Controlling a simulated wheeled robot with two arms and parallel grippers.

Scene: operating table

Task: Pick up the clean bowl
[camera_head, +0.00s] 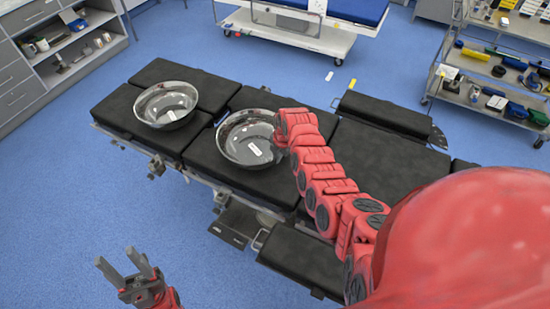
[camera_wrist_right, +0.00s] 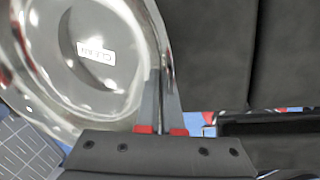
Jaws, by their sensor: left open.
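The clean bowl (camera_head: 232,148) is a clear, shiny bowl on the black operating table. Its label reads "CLEAN" in the right wrist view, where the bowl (camera_wrist_right: 60,85) fills the left side. My right gripper (camera_head: 277,136) is at the bowl's right rim. In the wrist view the fingers of my right gripper (camera_wrist_right: 162,85) are close together with the thin rim between them. I cannot tell whether the bowl is clear of the pad. My left gripper (camera_head: 130,265) is open and empty, low at the left, away from the table.
A second similar bowl (camera_head: 165,105) with an unreadable label stands on the table (camera_head: 210,85) to the left. A stocked cart (camera_head: 490,95) is at the right, shelves (camera_head: 75,50) at the upper left, and a wheeled bed (camera_head: 290,35) at the back. Blue floor lies open at the left.

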